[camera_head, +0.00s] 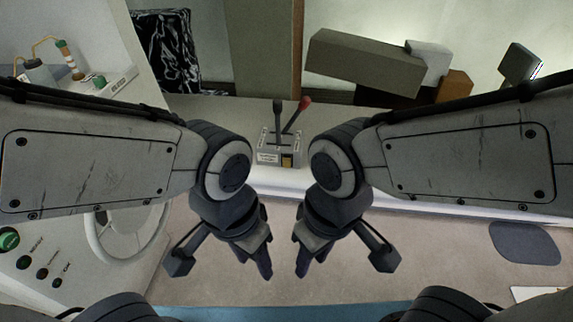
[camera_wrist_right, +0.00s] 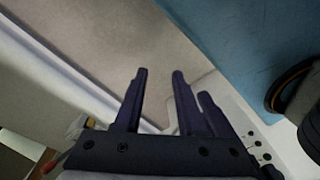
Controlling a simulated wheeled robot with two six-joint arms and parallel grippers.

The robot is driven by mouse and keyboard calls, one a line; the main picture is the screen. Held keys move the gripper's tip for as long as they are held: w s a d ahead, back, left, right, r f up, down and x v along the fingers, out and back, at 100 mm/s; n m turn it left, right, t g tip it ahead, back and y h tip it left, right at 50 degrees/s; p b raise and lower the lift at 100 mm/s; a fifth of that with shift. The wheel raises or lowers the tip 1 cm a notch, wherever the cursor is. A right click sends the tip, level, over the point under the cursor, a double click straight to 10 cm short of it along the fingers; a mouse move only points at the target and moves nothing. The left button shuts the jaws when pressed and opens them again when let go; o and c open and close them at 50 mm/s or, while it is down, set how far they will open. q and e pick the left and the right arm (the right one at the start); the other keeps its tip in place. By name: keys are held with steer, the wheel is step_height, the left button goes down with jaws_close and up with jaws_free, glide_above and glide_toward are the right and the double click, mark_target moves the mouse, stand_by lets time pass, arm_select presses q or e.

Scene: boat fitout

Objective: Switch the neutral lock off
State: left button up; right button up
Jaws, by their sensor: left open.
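A grey lever box (camera_head: 280,145) stands on the white ledge in the middle of the head view. A black-knobbed lever (camera_head: 278,112) and a red-knobbed lever (camera_head: 299,116) rise from its top. Its front has a white label and a small yellow-orange part (camera_head: 287,160), too small to read as a switch position. My left gripper (camera_head: 262,262) and right gripper (camera_head: 307,262) hang in front of the box and below it in the picture, apart from it. Both are open and empty. In the right wrist view the right gripper's fingers (camera_wrist_right: 160,76) are spread.
A steering wheel (camera_head: 125,230) and a panel with several round buttons (camera_head: 42,260) are at the left. Boxes (camera_head: 366,62) lie on the shelf behind. A dark pad (camera_head: 525,243) is on the floor at right. The floor below the grippers is clear.

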steer(key=shift+w+a+f, duration=0.1)
steer(key=shift+w+f, duration=0.15)
steer(key=shift+w, duration=0.05)
jaws_close()
steer(key=w+a+f+n+t+y+b, duration=0.1)
steer(key=w+f+n+t+y+b, duration=0.15)
steer(key=w+f+n+b, duration=0.6)
steer(key=w+a+f+t+y+b, duration=0.15)
steer(key=w+f+t, duration=0.3)
steer(key=w, duration=0.85)
steer(key=w+a+f+n+t+y+b, duration=0.1)
steer(key=w+a+f+n+t+b, duration=0.1)
steer(key=w+f+n+b, duration=0.45)
steer(key=w+d+f+n+t+y+b, duration=0.25)
steer(key=w+f+y+b, duration=0.2)
steer(key=w+f, duration=0.35)
steer(key=s+d+f+n+t+y+b, duration=0.2)
steer(key=d+f+n+t+y+b, duration=0.1)
steer(key=d+f+n+t+b, duration=0.1)
steer(key=shift+d+f+n+t+b, duration=0.4)
steer(key=shift+d+n+t+b, duration=0.3)
steer(key=shift+d+b, duration=0.35)
steer(key=shift+a, duration=0.15)
